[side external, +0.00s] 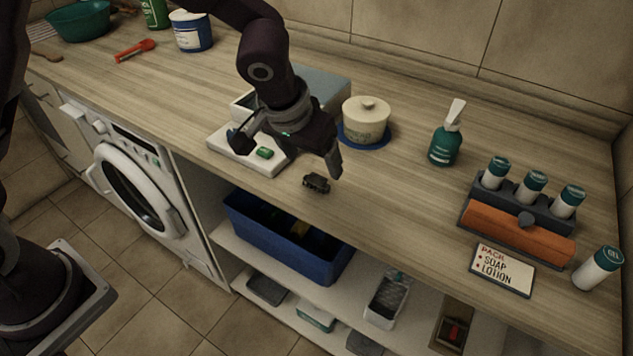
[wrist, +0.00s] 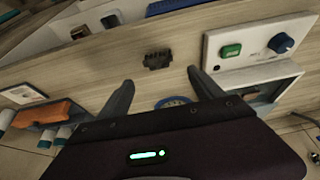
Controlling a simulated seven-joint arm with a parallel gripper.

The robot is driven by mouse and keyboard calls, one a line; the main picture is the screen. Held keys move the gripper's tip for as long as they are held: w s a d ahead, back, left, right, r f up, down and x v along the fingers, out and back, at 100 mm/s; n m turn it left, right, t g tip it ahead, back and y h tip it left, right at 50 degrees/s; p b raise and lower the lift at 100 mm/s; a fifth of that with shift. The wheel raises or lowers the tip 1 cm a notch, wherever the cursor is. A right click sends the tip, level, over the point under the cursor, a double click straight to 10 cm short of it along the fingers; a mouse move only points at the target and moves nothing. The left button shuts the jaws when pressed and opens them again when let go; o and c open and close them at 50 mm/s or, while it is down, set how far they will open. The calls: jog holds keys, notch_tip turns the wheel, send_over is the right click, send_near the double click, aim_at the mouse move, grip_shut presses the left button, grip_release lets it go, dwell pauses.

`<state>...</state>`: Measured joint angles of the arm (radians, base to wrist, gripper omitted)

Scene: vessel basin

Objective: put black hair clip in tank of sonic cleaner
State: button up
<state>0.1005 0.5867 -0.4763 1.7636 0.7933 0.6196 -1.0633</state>
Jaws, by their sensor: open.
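The black hair clip (side external: 316,183) lies on the wooden counter near its front edge. In the wrist view the clip (wrist: 157,60) shows beyond and between my fingertips, not touched. My gripper (side external: 287,158) is open and empty, above the counter behind and left of the clip. The sonic cleaner (side external: 222,142) stands left of the clip, with a white front panel, a green button and a dark blue knob. In the wrist view its panel (wrist: 262,62) is at the right. My arm hides much of the tank.
A lidded cream pot (side external: 366,118) stands on a blue mat behind the clip. A green pump bottle (side external: 445,138) is to the right, then a rack of bottles (side external: 530,200) with an orange roll. A blue bin (side external: 285,240) sits below the counter edge. Counter right of the clip is clear.

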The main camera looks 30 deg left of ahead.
aim_at(316, 179)
jog(key=x, duration=0.2)
jog(key=s+x, duration=0.1)
jog(key=x, duration=0.2)
jog(key=shift+f, duration=0.45)
jog(key=c, duration=1.5)
notch_tip(316, 179, up, 9)
jog(key=shift+c, duration=0.2)
jog(key=w+a+r, duration=0.4)
jog(key=w+a, duration=0.6)
jog(key=a, duration=0.3)
jog(key=f, duration=0.3)
jog(key=a+f, duration=0.1)
jog(key=f, duration=0.5)
jog(key=shift+a+f, duration=0.2)
jog(key=shift+f, duration=0.2)
